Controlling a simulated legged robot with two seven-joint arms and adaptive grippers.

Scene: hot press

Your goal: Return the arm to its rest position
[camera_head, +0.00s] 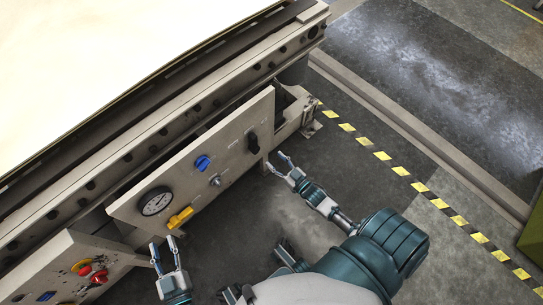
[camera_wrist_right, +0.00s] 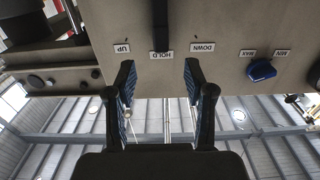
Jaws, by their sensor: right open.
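My right gripper (camera_head: 277,163) is open and empty in the head view, in front of the right end of the press's control panel (camera_head: 230,150). In the right wrist view my right gripper (camera_wrist_right: 159,65) shows both fingers spread with nothing between them. A black lever (camera_wrist_right: 160,25) lies beyond the fingertips, in line with the HOLD label, between UP and DOWN. It also shows in the head view (camera_head: 253,143), apart from the gripper. My left gripper (camera_head: 163,244) is open and empty at the lower left, in front of the panel's left part.
The panel carries a blue knob (camera_head: 203,163), a round gauge (camera_head: 156,201) and a yellow handle (camera_head: 180,217). A lower box with red buttons (camera_head: 85,270) stands at the left. The press's pale top (camera_head: 110,60) fills the upper left. Yellow-black floor tape (camera_head: 400,171) runs at right; the floor there is clear.

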